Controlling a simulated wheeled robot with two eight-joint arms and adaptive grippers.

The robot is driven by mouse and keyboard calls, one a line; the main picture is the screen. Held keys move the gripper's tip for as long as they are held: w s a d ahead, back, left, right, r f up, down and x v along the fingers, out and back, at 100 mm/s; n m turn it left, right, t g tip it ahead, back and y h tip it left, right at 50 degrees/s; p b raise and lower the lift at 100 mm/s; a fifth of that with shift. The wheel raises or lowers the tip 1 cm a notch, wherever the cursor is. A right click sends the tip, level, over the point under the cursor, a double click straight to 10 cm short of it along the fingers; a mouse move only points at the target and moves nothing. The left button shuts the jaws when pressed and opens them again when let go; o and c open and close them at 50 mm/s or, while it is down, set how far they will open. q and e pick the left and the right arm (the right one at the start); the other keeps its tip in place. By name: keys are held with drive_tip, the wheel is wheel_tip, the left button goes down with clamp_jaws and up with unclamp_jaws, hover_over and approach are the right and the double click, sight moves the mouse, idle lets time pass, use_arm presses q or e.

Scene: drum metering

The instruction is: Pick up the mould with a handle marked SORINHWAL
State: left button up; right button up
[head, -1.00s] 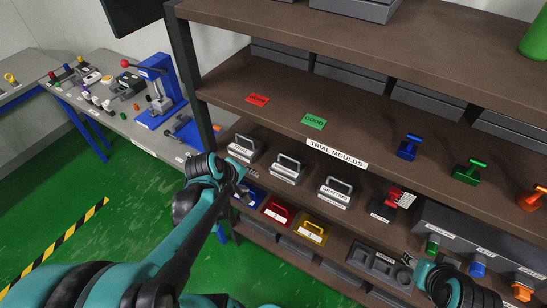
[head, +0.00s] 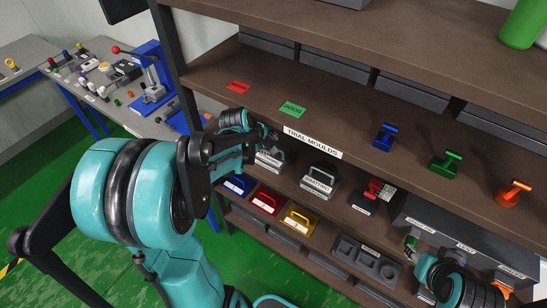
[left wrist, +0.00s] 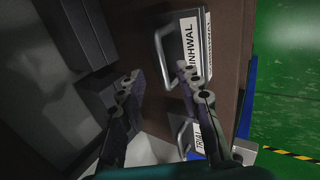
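In the left wrist view a grey mould with a loop handle (left wrist: 164,44) carries a white label ending in "INHWAL"; the label's start is cut off. A second mould (left wrist: 181,134), labelled "TRIAL", shows below it. My left gripper (left wrist: 162,88) is open and empty, its fingers apart near the two moulds. In the head view the left gripper (head: 266,136) is over the left end of the mould row. It partly covers a grey mould (head: 270,160) whose label I cannot read. My right gripper (head: 424,266) is low at the right; its fingers are unclear.
A third handled mould (head: 318,184) stands to the right, then a dark block with a red part (head: 372,194). Blue (head: 236,185), red (head: 267,200) and yellow (head: 299,217) items sit on the ledge below. The shelf board (head: 340,125) overhangs the mould row.

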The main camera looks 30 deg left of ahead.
use_arm(q)
drive_tip(key=x, duration=0.2)
drive_tip(key=shift+w+f, duration=0.1)
drive_tip(key=shift+f, duration=0.25)
clamp_jaws()
drive_tip(key=shift+r, duration=0.2)
